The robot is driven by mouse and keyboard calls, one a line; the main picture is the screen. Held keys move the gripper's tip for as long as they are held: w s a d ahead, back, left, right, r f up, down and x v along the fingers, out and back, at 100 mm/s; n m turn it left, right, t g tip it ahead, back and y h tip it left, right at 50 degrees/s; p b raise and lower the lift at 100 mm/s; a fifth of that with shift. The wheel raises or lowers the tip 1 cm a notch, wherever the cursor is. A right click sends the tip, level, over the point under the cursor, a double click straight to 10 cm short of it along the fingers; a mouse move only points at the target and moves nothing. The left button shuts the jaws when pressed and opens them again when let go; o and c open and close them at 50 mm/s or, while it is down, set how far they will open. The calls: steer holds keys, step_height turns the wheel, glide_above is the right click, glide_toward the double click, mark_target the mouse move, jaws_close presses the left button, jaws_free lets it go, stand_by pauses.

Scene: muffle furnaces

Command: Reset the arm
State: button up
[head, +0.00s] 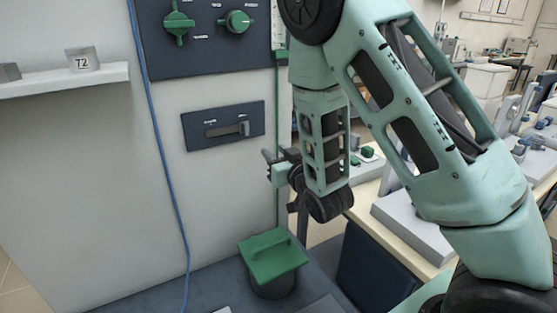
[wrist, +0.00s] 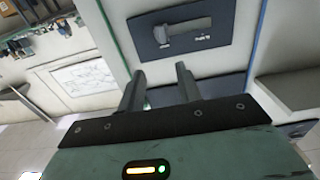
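My gripper (wrist: 160,88) shows in the wrist view with its two dark fingers apart and nothing between them. In the head view my gripper (head: 268,165) is in front of the grey furnace wall, below and right of a dark blue panel (head: 195,136) with a slider handle. That panel also shows in the wrist view (wrist: 215,18), beyond the fingertips and apart from them. My pale green arm comes in from the right and bends down to the gripper.
A bin with a green lid (head: 272,260) stands below the gripper. A control panel (head: 205,50) with two green knobs is above. A blue cable (head: 163,150) runs down the wall. A shelf (head: 60,81) bears a block marked 72. A bench (head: 385,245) with equipment stands at right.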

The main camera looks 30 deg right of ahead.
steer(key=shift+s, duration=0.45)
steer(key=s+a+f+n+g+y, duration=0.35)
steer(key=s+a+g, duration=0.65)
steer(key=a, duration=0.5)
steer(key=s+a+r+n+g+h, duration=0.1)
steer(key=s+g, duration=0.3)
steer(key=s, duration=0.6)
steer(key=s+r+n+g+h, duration=0.2)
steer(key=s+n+g, duration=0.1)
steer(key=s, duration=0.8)
steer(key=shift+s+a+r+g, duration=0.15)
steer(key=shift+s+a+g, duration=0.2)
steer(key=shift+g, duration=0.15)
steer(key=shift+a, duration=0.15)
